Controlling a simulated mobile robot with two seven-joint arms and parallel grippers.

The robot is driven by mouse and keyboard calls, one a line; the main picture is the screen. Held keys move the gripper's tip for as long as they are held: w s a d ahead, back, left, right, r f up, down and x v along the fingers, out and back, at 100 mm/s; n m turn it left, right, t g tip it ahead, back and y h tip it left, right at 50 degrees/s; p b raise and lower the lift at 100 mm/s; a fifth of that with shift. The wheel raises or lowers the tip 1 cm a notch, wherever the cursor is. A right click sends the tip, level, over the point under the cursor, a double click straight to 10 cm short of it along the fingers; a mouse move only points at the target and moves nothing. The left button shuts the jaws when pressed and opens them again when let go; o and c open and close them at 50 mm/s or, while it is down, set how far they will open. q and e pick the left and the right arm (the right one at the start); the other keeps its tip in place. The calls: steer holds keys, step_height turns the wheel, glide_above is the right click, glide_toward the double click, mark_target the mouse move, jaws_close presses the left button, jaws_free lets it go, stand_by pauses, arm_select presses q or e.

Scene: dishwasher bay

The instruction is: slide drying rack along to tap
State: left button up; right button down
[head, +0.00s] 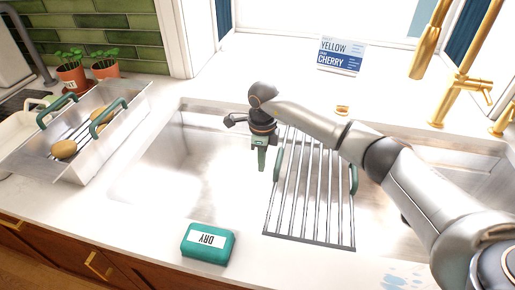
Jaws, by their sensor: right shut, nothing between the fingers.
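The drying rack (310,205) is a set of metal bars with a green handle on each side. It lies across the sink, over its middle part. The gold tap (462,75) stands behind the sink at the right. My right gripper (262,165) is shut and empty. Its fingers point down just left of the rack's left green handle (278,169); I cannot tell whether they touch it. My right arm passes over the rack's back part and hides some of it. The rack's right handle (354,180) shows beside my arm. My left gripper is out of view.
The open sink basin (165,165) lies left of the rack. A teal block marked DRY (208,243) sits on the front counter. A metal tray (75,150) with green handles and potatoes is at the left. A sign (341,56) and potted plants (72,76) stand behind.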

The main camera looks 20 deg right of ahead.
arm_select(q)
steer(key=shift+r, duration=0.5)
arm_select(e)
steer(key=shift+s+d+r, duration=0.1)
steer(key=shift+s+d, duration=0.3)
steer(key=shift+d, duration=0.2)
steer(key=shift+s+d+r, duration=0.1)
steer(key=shift+s+d, duration=0.3)
steer(key=shift+d, duration=0.15)
